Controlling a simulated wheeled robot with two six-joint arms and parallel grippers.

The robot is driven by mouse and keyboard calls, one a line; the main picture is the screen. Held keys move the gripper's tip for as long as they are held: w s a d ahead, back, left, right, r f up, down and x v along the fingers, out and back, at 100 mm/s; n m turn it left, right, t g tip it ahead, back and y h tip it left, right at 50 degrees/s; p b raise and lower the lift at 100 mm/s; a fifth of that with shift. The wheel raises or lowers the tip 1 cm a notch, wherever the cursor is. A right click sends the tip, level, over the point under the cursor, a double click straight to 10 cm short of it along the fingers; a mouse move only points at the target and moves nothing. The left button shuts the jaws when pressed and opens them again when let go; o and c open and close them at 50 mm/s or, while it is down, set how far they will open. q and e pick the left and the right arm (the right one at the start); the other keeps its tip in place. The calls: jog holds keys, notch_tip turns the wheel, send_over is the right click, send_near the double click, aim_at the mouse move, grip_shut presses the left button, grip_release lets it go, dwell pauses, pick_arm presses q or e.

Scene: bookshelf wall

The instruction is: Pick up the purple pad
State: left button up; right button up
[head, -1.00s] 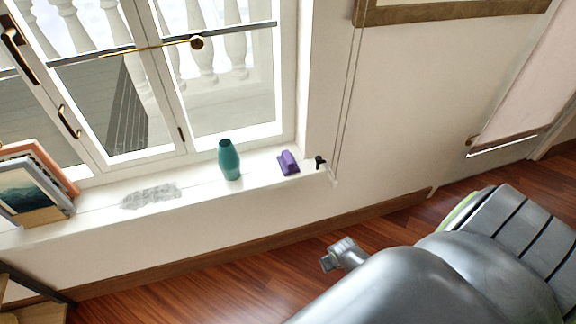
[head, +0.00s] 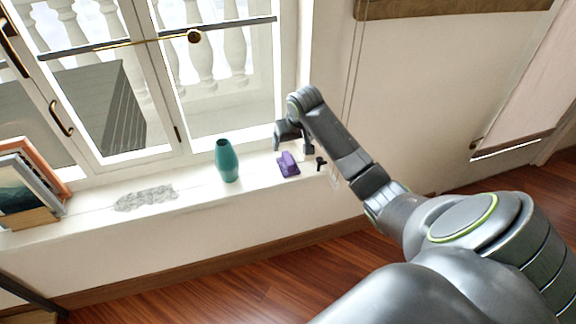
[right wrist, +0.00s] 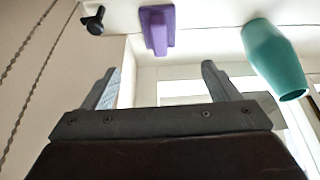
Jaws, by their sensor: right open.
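The purple pad (head: 288,164) lies on the white window sill, right of the teal vase. It also shows in the right wrist view (right wrist: 157,28), at the top, beyond the fingertips. My right gripper (head: 292,148) is just above the pad in the head view, its fingers covering a little of the pad's upper part. In the right wrist view my right gripper (right wrist: 157,72) is open and empty, its two fingers wide apart, with the pad apart from both. My left gripper is not in view.
A teal vase (head: 227,161) stands on the sill (head: 95,208) close to the left of the pad. A small black item (head: 320,163) is just right of it. A grey patterned piece (head: 147,197) and framed pictures (head: 28,188) are farther left. The window (head: 150,85) stands behind.

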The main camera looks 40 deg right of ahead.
aim_at(289, 159)
jog(key=b+x, duration=0.1)
jog(key=x, duration=0.6)
jog(key=shift+w+f, duration=0.15)
jog(key=shift+f, duration=0.15)
jog(key=shift+s+b+x, duration=0.2)
jog(key=shift+b+x, duration=0.4)
jog(key=shift+x, duration=1.8)
jog(key=shift+w+d+f, duration=0.1)
jog(key=shift+w+f, duration=0.1)
jog(key=shift+f, duration=0.4)
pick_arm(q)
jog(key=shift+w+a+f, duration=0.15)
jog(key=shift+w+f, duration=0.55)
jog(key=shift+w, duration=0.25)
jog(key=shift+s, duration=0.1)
